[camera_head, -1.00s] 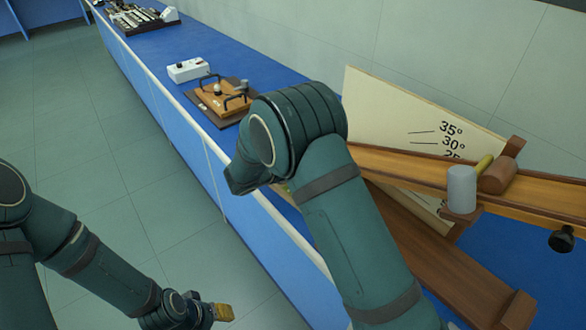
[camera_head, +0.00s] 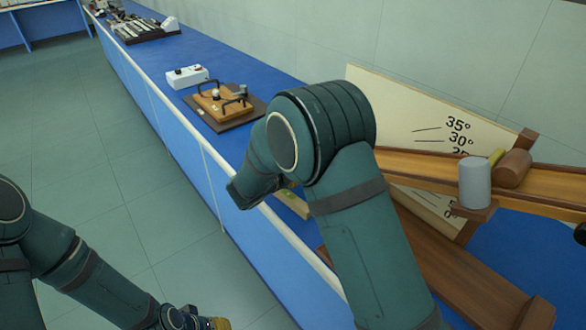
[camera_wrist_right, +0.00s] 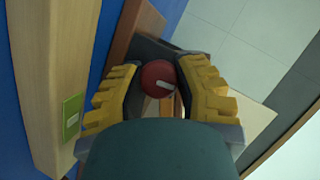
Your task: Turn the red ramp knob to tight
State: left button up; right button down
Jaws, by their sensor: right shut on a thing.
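The red ramp knob (camera_wrist_right: 159,78) shows in the right wrist view, with a short white mark pointing to its right and slightly down. My right gripper (camera_wrist_right: 163,90) has its yellow ridged fingers on both sides of the knob and is shut on it. The wooden ramp (camera_head: 420,172) slopes across the right of the head view in front of an angle board (camera_head: 410,115). In the head view my right arm hides the right gripper and the knob. My left gripper (camera_head: 212,322) is low at the bottom edge, partly cut off, away from the bench; its jaw opening is unclear.
A grey cylinder (camera_head: 475,183) and a brown roller (camera_head: 514,168) are at the ramp. A wooden block device (camera_head: 225,103) and a white box (camera_head: 187,76) stand farther along the blue bench (camera_head: 160,60). The floor at left is clear.

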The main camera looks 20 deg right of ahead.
jog(key=c, duration=0.6)
grip_release()
